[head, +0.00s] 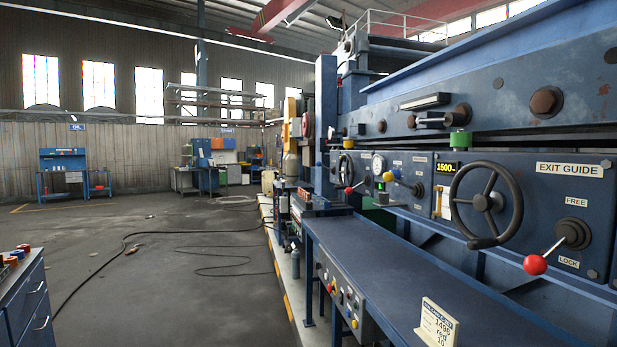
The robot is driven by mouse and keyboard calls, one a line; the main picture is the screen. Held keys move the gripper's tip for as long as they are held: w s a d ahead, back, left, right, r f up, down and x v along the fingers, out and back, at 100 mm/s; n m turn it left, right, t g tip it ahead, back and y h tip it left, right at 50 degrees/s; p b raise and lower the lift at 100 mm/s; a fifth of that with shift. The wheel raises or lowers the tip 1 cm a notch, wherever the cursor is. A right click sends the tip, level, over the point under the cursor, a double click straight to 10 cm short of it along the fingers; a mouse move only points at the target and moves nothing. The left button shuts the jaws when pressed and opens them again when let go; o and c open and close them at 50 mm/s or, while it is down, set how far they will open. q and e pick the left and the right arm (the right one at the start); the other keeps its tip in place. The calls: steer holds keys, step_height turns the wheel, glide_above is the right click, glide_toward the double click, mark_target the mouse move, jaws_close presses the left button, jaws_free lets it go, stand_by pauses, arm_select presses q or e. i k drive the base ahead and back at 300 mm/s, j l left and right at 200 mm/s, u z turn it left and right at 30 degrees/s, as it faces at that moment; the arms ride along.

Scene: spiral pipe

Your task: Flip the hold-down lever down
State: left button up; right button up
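No lever carries a readable hold-down label, so I cannot tell which one it is. On the blue machine's front panel (437,168), a lever with a yellow ball (388,176) sits by a round gauge (378,164). Left of it is a lever with a red ball (348,190). At the right, a larger red-ball lever (535,264) points down-left from its pivot, under an EXIT GUIDE plate (570,170) with FREE above and LOCK below. Neither of my grippers shows.
A black handwheel (486,204) stands out from the panel. A blue bench (385,265) runs along the machine, with a small card stand (437,323) on it. A blue drawer cabinet (28,305) is at the lower left. The floor between is mostly clear, with a hose (118,250).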

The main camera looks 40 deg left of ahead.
mark_target(388, 176)
steer(key=u, duration=0.65)
steer(key=i+j+u, duration=0.15)
steer(key=i, duration=0.3)
